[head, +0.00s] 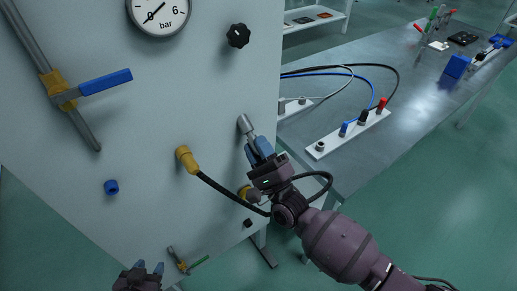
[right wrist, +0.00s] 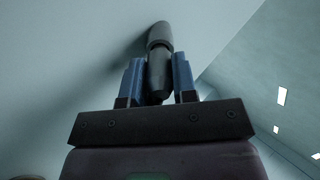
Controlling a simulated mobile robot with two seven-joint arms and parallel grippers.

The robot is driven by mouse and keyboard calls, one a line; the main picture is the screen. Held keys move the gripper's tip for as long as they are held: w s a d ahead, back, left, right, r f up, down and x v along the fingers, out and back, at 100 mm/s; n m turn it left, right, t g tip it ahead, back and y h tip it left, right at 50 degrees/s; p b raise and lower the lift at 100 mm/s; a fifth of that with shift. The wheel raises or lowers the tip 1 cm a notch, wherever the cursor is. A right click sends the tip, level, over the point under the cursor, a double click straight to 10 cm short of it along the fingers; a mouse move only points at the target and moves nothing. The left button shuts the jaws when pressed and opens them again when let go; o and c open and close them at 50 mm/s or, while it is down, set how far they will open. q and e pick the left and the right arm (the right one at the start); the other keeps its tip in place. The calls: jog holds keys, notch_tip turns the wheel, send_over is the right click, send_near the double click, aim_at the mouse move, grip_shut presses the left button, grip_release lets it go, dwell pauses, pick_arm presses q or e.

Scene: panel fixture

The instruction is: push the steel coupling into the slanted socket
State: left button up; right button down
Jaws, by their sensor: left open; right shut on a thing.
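My right gripper (head: 259,146) is shut on the steel coupling (head: 245,124), a grey cylinder pointing up and left in front of the pale panel (head: 225,95). The right wrist view shows the coupling (right wrist: 159,36) projecting beyond the blue fingers (right wrist: 158,70); contact with the panel is unclear. A yellow fitting (head: 185,157) with a black hose sits left of this gripper. Another yellow fitting (head: 243,192) is partly hidden below the gripper. I cannot tell which fitting is the slanted socket. My left gripper (head: 149,268) is open and empty at the bottom edge.
The panel carries a gauge (head: 158,14), a black knob (head: 238,36), a blue-handled valve (head: 92,85) and a blue fitting (head: 111,187). Right of it, a bench (head: 375,80) holds a white connector strip (head: 345,136) and hoses. The panel between gauge and blue fitting is mostly clear.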

jog(key=shift+w+a+r, duration=0.25)
jog(key=shift+w+r, duration=0.05)
jog(key=shift+w, duration=0.05)
jog(key=c, duration=0.8)
grip_release()
jog(key=shift+f, duration=0.1)
